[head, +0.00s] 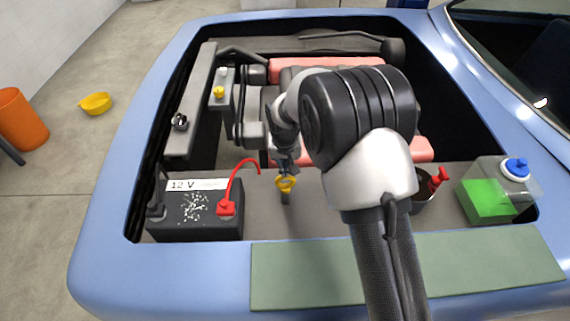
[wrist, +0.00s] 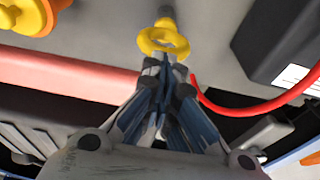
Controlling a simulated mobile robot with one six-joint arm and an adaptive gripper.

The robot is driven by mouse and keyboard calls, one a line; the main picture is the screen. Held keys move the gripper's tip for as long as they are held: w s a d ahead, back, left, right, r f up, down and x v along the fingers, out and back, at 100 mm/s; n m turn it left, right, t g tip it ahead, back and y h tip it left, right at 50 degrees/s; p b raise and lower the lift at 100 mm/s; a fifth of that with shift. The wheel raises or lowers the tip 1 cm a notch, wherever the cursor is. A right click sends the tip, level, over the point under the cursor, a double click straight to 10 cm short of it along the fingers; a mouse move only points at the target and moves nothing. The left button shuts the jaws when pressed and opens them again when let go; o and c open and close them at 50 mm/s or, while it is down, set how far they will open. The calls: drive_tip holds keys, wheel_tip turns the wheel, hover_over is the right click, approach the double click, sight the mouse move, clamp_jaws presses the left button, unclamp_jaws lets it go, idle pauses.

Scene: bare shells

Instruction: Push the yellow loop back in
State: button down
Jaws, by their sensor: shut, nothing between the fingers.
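The yellow loop (head: 286,183) is a small ring on a short dark stem, standing up from the grey panel in the engine bay. It also shows in the wrist view (wrist: 163,40), just beyond my fingertips. My gripper (head: 285,160) is shut and empty, with its fingertips at or very near the near side of the loop in the wrist view (wrist: 162,68). I cannot tell whether they touch it. The lower end of the stem shows at the panel. My arm hides part of the engine bay to the right of the loop.
A 12 V battery (head: 197,215) with a red cable (head: 238,176) stands left of the loop. A tank with green fluid (head: 490,198) and a blue cap is at the right. The engine (head: 252,135) with red covers lies behind. A green mat (head: 300,280) covers the front edge.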

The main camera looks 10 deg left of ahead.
drive_tip(key=shift+f, duration=0.1)
drive_tip(key=w+p+v, duration=0.2)
drive_tip(key=p+v, duration=0.2)
drive_tip(key=v, duration=1)
drive_tip(key=s+d+r, duration=0.4)
drive_tip(key=d+r, duration=0.4)
drive_tip(key=r, duration=0.1)
drive_tip(key=s+d+r+m+t+b, duration=0.1)
drive_tip(key=s+d+r, duration=0.2)
drive_tip(key=s+d, duration=0.5)
drive_tip(key=s+d+r+m+t+b, duration=0.1)
drive_tip(key=s+d+r, duration=0.3)
drive_tip(key=s, duration=0.5)
drive_tip(key=s+d+f+m, duration=0.1)
drive_tip(key=s+d+f, duration=0.2)
drive_tip(key=s, duration=0.6)
drive_tip(key=shift+s+d+b, duration=0.35)
drive_tip(key=shift+d+b, duration=0.1)
drive_tip(key=shift+d, duration=0.45)
drive_tip(key=shift+f, duration=0.1)
